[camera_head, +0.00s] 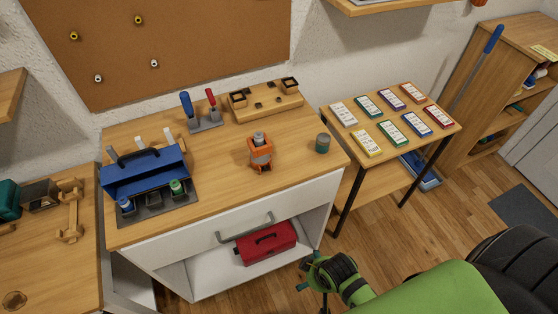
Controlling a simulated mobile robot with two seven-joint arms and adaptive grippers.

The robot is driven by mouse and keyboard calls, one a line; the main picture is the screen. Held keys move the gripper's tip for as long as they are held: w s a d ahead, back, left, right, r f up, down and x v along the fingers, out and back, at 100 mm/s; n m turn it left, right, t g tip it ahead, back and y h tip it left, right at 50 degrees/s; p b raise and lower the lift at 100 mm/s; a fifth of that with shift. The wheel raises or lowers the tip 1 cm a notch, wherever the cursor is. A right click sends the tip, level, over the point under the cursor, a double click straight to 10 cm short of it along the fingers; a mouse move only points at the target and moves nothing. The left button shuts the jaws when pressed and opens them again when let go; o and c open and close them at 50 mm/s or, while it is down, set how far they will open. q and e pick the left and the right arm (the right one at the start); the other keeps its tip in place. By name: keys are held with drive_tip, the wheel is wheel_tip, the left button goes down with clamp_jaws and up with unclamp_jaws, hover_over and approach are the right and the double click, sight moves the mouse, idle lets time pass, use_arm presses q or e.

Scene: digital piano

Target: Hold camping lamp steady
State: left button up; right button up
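The camping lamp (260,153) appears to be the small orange and grey item standing upright near the middle of the wooden worktop (230,190). Nothing is touching it. A green and black arm, mine, comes in from the lower right. Its end, my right gripper (312,279), is low in front of the cabinet, well apart from the lamp. Its fingers are small and partly hidden by the wrist, so I cannot tell whether they are open. My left gripper is not in view.
A red toolbox (266,243) sits in the lower shelf. Worktop around the lamp is clear.

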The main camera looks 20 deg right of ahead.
drive_tip(key=w+r+t+p, duration=0.1)
drive_tip(key=w+r, duration=0.2)
drive_tip(key=r, duration=0.3)
drive_tip(key=w+r+t, duration=0.1)
drive_tip(key=w+r, duration=0.2)
drive_tip(key=r, duration=0.4)
drive_tip(key=t+y, duration=0.2)
drive_tip(key=t, duration=0.6)
approach(269, 155)
drive_tip(key=p+x, duration=0.1)
drive_tip(key=x, duration=0.2)
drive_tip(key=shift+w, duration=0.15)
drive_tip(key=shift+w+a+r+t, duration=0.1)
drive_tip(key=shift+w+t, duration=0.2)
drive_tip(key=shift+p+x, duration=0.4)
drive_tip(key=shift+x, duration=2.8)
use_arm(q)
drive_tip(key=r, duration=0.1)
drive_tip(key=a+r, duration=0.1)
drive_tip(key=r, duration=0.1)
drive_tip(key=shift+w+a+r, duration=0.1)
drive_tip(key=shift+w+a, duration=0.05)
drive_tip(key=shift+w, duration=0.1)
use_arm(e)
drive_tip(key=shift+a, duration=0.1)
drive_tip(key=shift+s, duration=0.1)
drive_tip(key=c, duration=1.2)
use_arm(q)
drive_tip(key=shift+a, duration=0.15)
